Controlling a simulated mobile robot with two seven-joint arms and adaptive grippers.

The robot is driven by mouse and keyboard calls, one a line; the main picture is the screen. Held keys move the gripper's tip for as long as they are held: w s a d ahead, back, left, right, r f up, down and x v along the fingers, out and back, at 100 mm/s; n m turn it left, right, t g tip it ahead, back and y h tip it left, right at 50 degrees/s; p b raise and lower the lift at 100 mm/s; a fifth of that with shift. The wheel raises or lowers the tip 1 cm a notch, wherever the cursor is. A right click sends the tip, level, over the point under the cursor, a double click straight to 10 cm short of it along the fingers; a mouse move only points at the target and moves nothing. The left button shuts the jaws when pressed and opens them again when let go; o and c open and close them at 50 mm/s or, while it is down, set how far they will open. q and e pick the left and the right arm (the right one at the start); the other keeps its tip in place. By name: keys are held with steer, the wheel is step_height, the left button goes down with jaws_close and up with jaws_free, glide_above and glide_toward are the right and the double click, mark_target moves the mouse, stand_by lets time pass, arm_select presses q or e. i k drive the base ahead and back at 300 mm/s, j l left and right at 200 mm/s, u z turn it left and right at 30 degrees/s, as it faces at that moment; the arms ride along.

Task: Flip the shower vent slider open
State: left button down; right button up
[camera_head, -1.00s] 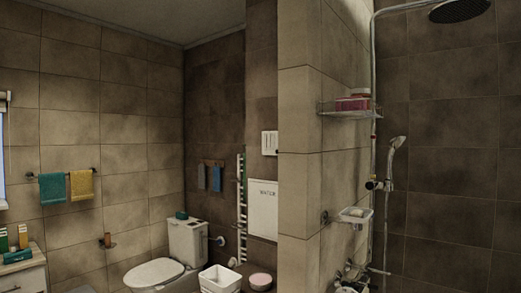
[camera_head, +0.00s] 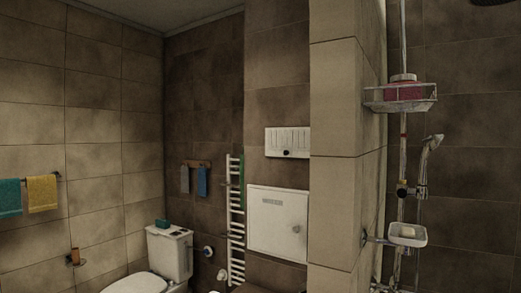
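A white rectangular vent (camera_head: 287,142) with a row of slots and a small dark knob low on its front is on the tiled wall right of centre. It sits above a white wall hatch (camera_head: 278,222). Whether the vent's slats are open or closed is too small to tell. Neither of my grippers shows in the view.
A tiled partition (camera_head: 335,150) stands just right of the vent, with a wire shelf (camera_head: 400,97), a soap dish (camera_head: 408,235) and a hand shower (camera_head: 430,150) beyond it. A white towel radiator (camera_head: 235,225) is left of the hatch. A toilet (camera_head: 168,255) stands lower left.

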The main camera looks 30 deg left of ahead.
mark_target(285, 152)
steer(key=i+j, duration=0.1)
steer(key=j, duration=0.3)
steer(key=i+j, duration=0.15)
steer(key=j, duration=0.25)
steer(key=i+j, duration=0.1)
steer(key=j, duration=0.25)
steer(key=i+j, duration=0.15)
steer(key=j, duration=0.25)
steer(key=i+j, duration=0.1)
steer(key=j, duration=0.3)
